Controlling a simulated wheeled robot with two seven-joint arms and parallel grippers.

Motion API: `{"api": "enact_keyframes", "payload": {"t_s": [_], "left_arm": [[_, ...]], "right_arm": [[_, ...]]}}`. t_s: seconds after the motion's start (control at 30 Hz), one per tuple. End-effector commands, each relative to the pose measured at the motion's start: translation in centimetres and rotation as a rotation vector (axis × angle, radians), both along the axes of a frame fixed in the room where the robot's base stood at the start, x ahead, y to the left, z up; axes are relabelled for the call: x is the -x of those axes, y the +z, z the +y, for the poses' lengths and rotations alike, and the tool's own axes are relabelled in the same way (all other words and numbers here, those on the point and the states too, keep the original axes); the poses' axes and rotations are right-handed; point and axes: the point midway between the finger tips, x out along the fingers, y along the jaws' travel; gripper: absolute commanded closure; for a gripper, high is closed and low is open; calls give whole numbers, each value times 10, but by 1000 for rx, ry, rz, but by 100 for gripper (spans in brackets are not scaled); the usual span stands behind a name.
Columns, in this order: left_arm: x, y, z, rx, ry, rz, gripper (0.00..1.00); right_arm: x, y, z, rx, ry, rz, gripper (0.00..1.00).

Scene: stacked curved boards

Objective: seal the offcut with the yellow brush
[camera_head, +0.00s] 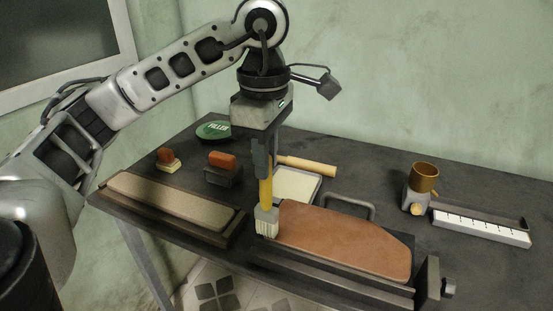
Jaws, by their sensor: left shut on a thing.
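My left gripper (263,158) is shut on the yellow brush (265,190), holding it upright by its handle. The brush's pale bristles (267,228) point down at the left end of a reddish-brown curved board (345,240); I cannot tell whether they touch it. This board lies in a dark clamp-like holder at the front of the table. A paler, greyish-tan board (170,202) lies in a dark tray on the left. Which of the two is the offcut is not clear from the picture. My right gripper is not in view.
Behind the brush is a pale tray (297,185) with a wooden roller-like handle (307,165). Two small orange-handled tools (168,160) (222,161) and a green filler tin lid (213,130) stand back left. A brass cup device (424,180) and a white scale strip (482,228) are right.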

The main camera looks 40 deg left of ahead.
Motion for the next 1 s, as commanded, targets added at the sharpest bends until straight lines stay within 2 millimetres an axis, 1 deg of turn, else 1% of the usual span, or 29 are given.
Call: {"api": "enact_keyframes", "payload": {"t_s": [0.07, 0.23, 0.63, 1.0], "left_arm": [[0, -3, 0, 0, -1, 0, 100], [-1, -1, -4, 0, -2, 0, 100], [-7, 0, -32, 0, -2, 0, 100], [-7, 0, -35, 0, 0, 0, 100]], "right_arm": [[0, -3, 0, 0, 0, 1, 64], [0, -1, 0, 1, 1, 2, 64], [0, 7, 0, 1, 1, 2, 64], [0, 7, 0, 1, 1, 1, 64]]}}
